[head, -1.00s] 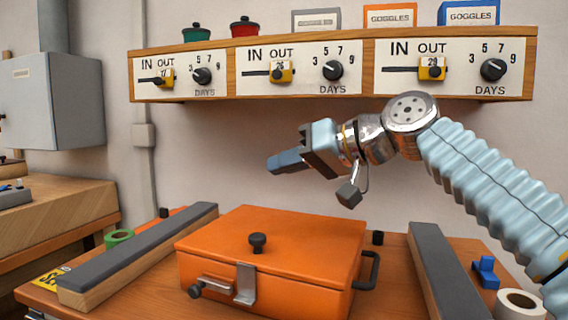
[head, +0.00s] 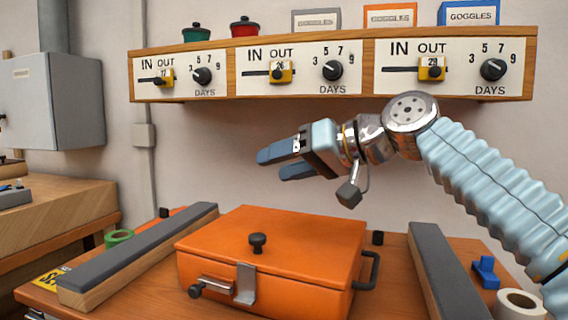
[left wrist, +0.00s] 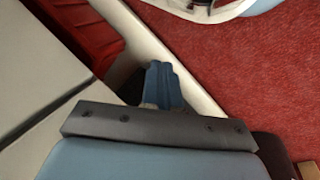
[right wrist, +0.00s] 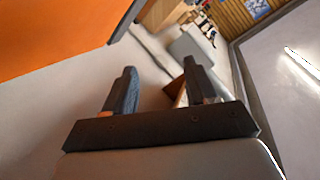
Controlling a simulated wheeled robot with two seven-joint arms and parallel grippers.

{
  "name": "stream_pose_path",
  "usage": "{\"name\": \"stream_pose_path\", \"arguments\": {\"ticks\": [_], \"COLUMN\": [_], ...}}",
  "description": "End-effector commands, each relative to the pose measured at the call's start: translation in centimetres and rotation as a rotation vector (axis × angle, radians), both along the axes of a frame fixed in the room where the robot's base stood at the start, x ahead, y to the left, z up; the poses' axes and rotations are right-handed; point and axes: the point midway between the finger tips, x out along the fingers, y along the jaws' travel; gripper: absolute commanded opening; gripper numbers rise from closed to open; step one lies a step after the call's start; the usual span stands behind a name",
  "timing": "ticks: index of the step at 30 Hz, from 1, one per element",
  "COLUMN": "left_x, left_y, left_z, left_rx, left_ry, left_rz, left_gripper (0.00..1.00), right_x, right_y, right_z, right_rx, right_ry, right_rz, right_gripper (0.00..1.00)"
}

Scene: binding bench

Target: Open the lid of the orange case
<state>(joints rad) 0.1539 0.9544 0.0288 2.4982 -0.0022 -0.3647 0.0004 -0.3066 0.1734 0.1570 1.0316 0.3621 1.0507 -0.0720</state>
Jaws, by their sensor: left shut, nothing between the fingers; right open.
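The orange case (head: 270,240) sits on the wooden bench with its lid down. A dark round knob (head: 257,242) stands on top of the lid. A metal latch plate (head: 245,284) and a bar with a dark knob (head: 196,290) are on its front. A dark handle (head: 371,270) is on its right side. My right gripper (head: 278,164) is open and empty, in the air above and behind the case, pointing left. Its spread fingers also show in the right wrist view (right wrist: 157,85). My left gripper (left wrist: 163,82) is shut and empty in the left wrist view, over a red floor, away from the bench.
Grey-topped wooden rails (head: 140,250) and (head: 445,275) flank the case. A green tape roll (head: 118,238), a white roll (head: 521,304) and a blue object (head: 486,271) lie on the bench. A shelf (head: 335,97) with sliders and dials runs above my right arm.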

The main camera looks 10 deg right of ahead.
Motion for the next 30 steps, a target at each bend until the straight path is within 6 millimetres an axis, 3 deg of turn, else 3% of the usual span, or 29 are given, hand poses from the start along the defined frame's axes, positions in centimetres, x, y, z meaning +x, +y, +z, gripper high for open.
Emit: {"name": "stream_pose_path", "arguments": {"ticks": [7,21,30], "left_x": [0.0,0.0,0.0], "left_y": [0.0,0.0,0.0], "left_z": [-0.1,0.1,0.2], "left_rx": [0.0,0.0,0.0], "left_ry": [0.0,0.0,0.0], "left_rz": [0.0,0.0,0.0], "left_gripper": [0.0,0.0,0.0], "right_x": [-0.6,-6.1,-7.4], "right_y": [-1.0,-9.2,-10.9], "right_z": [0.4,3.8,4.4], "right_rx": [0.001,0.0,-0.001], "right_ry": [-0.002,-0.001,0.0], "right_rz": [-0.002,-0.004,-0.001], "right_gripper": [0.56,0.56,0.56]}}
